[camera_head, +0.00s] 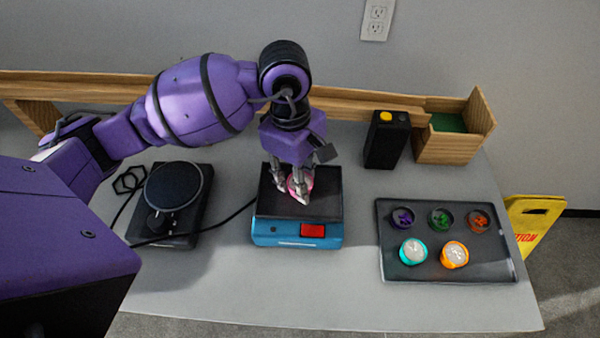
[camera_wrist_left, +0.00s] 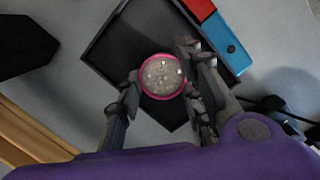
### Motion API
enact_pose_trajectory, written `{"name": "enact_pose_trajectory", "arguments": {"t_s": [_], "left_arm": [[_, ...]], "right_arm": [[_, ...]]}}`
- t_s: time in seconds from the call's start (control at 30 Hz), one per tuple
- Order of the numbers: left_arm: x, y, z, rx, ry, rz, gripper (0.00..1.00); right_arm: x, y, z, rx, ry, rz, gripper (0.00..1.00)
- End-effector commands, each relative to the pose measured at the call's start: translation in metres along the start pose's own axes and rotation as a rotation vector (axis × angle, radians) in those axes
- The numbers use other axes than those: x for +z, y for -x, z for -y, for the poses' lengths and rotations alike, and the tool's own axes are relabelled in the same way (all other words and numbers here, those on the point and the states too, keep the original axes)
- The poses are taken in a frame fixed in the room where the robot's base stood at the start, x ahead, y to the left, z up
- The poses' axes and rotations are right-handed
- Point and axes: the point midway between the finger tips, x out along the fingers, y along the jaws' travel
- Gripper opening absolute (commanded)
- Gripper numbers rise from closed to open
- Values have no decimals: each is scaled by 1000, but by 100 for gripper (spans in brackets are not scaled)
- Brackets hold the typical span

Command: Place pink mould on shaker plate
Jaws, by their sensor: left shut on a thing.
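The pink mould (camera_head: 293,184) is a small round cup with a pink rim and a pale grey speckled filling. My left gripper (camera_head: 291,190) is shut on it, one finger on each side, over the middle of the shaker plate. In the left wrist view the pink mould (camera_wrist_left: 162,76) sits between the fingertips of the left gripper (camera_wrist_left: 162,84). The shaker plate (camera_head: 325,185) is a black square top on a blue base with a red switch. I cannot tell whether the mould touches the plate. My right gripper is not in view.
A dark tray (camera_head: 490,262) at the right holds several coloured moulds. A round-topped black device (camera_head: 172,187) stands to the left with cables. A black box (camera_head: 385,143) and a wooden bin (camera_head: 450,145) stand at the back right. The front of the table is clear.

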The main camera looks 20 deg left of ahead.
Motion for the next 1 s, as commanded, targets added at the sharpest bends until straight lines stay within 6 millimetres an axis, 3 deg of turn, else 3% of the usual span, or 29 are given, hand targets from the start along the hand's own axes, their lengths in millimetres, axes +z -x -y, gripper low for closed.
{"name": "enact_pose_trajectory", "arguments": {"t_s": [0.27,0.3,0.43,0.77,1.0], "left_arm": [[-1,-4,0,-1,0,-1,8],[-1,-4,0,-1,1,-1,36],[-1,-3,0,0,1,-1,53],[0,-1,0,1,1,0,54],[0,31,-1,6,0,-2,54]], "right_arm": [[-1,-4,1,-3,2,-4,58],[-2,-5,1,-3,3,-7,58],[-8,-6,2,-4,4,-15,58],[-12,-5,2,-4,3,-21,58],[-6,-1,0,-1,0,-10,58]]}}
